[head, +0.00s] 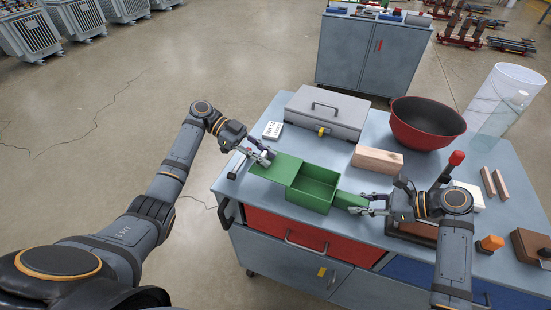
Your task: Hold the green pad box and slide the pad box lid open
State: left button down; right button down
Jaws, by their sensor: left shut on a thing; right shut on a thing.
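The green pad box (313,203) sits on the grey workbench top with its right part open, so its empty-looking inside shows. The flat green pad box lid (275,168) extends to the left of the opening. My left gripper (263,157) is shut at the far left end of the lid. My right gripper (366,205) is shut on the green right end of the box. The fingertips' exact contact is too small to make out.
The workbench (365,232) also bears a grey case (327,112) behind the box, a wooden block (377,159), a red bowl (427,122) and a small white block (272,131). A red-handled tool (455,160) stands near my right arm. An orange block (490,243) lies at right.

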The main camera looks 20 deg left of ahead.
pick_arm(q)
jog(key=c, duration=1)
grip_release()
jog(key=shift+c, duration=0.2)
jog(key=v, duration=0.7)
jog(key=shift+a, duration=0.2)
jog(key=shift+r, duration=0.1)
pick_arm(e)
jog(key=c, duration=1)
grip_release()
jog(key=shift+d, duration=0.1)
